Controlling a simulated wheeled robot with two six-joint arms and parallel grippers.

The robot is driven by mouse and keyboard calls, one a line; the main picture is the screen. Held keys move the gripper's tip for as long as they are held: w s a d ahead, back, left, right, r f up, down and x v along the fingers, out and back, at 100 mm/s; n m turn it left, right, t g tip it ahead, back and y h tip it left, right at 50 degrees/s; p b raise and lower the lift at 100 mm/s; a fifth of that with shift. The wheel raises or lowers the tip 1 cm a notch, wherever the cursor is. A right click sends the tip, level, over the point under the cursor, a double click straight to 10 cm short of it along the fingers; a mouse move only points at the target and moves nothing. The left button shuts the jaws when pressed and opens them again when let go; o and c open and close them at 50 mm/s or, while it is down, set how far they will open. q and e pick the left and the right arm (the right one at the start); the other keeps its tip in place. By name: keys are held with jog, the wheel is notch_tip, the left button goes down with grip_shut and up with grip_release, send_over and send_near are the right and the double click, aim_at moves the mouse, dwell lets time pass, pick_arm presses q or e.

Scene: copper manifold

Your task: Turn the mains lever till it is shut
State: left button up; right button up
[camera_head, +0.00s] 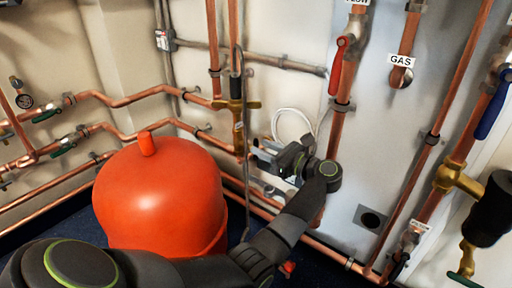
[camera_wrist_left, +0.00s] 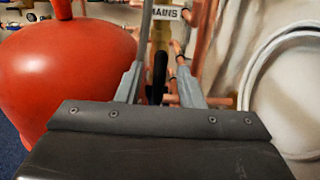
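In the left wrist view a white MAINS label (camera_wrist_left: 166,13) stands at the top, and below it a dark upright handle (camera_wrist_left: 159,72), probably the mains lever, shows in the gap between my fingers. My left gripper (camera_wrist_left: 160,78) is open, with a finger on either side of this handle in the picture. Whether either finger touches it I cannot tell. In the head view my left gripper (camera_head: 262,158) is by the wall pipes, right of the red tank. The lever and its label cannot be made out there. My right gripper is not in view.
A large red tank (camera_head: 160,200) stands left of the gripper, close to my arm. Copper pipes (camera_head: 332,130) run along the wall. A red lever (camera_head: 336,66) and a blue lever (camera_head: 490,112) are farther right. A white hose coil (camera_head: 292,112) hangs behind the gripper.

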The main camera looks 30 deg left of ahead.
aim_at(258, 146)
pick_arm(q)
jog(key=shift+w+a, duration=0.15)
jog(key=shift+a, duration=1.55)
grip_shut()
